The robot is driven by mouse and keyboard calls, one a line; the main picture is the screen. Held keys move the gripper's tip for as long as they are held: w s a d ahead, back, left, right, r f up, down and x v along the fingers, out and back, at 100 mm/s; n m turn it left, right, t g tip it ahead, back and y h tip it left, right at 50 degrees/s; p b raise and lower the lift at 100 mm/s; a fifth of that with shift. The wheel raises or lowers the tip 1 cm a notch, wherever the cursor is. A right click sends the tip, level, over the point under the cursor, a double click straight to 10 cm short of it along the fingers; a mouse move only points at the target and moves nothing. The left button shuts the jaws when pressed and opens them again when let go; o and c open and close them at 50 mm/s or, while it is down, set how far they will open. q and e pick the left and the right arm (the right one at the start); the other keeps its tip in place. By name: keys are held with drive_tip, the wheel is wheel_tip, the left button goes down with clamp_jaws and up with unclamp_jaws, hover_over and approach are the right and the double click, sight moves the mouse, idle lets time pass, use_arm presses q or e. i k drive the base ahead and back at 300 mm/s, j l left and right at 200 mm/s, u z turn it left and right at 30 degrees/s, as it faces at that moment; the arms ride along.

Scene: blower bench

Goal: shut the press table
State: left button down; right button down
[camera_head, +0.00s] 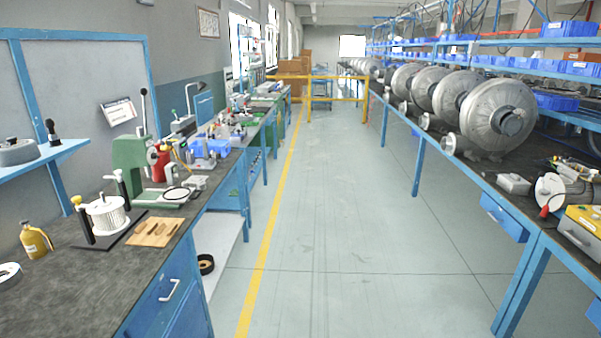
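The press table is most likely the long blue bench (85,285) on the left, with a dark worktop. A green press (131,160) with an upright lever stands on it against the wall. At the bench's near end is a blue drawer front (158,305) with a pale handle (169,290). I cannot tell if this drawer is fully shut. Farther along, the bench is open underneath, with a pale lower shelf (217,240). Neither of my grippers is in view.
The aisle floor (340,220) is clear, with a yellow line (268,235) beside the left bench. A black ring (206,264) lies under that bench. The right bench carries large metal blowers (497,112) and has a blue drawer (504,217). A yellow barrier (335,88) stands far back.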

sight(179, 194)
drive_tip(key=i+l+u, duration=0.15)
drive_tip(key=i, duration=0.45)
drive_tip(key=i+l+u, duration=0.2)
drive_tip(key=i, duration=0.45)
drive_tip(key=i+l+u, duration=0.1)
drive_tip(key=i+u, duration=0.2)
drive_tip(key=u, duration=0.2)
drive_tip(key=i+l+u, duration=0.2)
drive_tip(key=u, duration=0.25)
drive_tip(key=i+l+u, duration=0.3)
drive_tip(key=u, duration=0.2)
drive_tip(key=i+l+u, duration=0.2)
drive_tip(key=l+u, duration=0.25)
drive_tip(key=i+l+u, duration=0.1)
drive_tip(key=l+u, duration=0.2)
drive_tip(key=l, duration=0.15)
drive_tip(key=l+u, duration=0.35)
drive_tip(key=l, duration=0.1)
